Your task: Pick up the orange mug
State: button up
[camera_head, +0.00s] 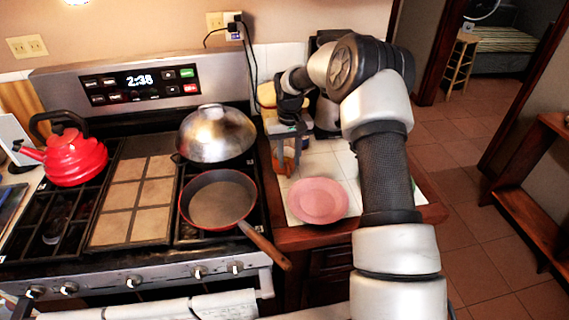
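A small orange-brown object that looks like the orange mug (284,160) is on the white tiled counter just right of the stove. My gripper (287,148) points down at it from above, with its grey fingers around or right in front of it. The gripper and its fingers hide much of the mug, and its handle cannot be made out. I cannot tell whether the fingers touch the mug or are shut on it.
A pink plate (318,201) lies on the counter in front of the mug. The stove holds a red kettle (72,157), a domed metal lid or pan (215,134) and a red frying pan (220,203) whose handle juts over the front edge. A yellowish item (267,95) stands behind my gripper.

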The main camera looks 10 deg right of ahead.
aim_at(288, 167)
jog(key=f, duration=0.4)
jog(key=shift+s+a+f, duration=0.15)
jog(key=shift+s+a, duration=0.05)
jog(key=shift+s, duration=0.05)
grip_shut()
jog(key=shift+r, duration=0.2)
jog(key=shift+r, duration=4.6)
jog(key=shift+s+r, duration=0.2)
jog(key=shift+r, duration=0.05)
jog(key=s+p, duration=0.1)
jog(key=s, duration=1.7)
jog(key=shift+s, duration=0.25)
jog(key=shift+r, duration=0.1)
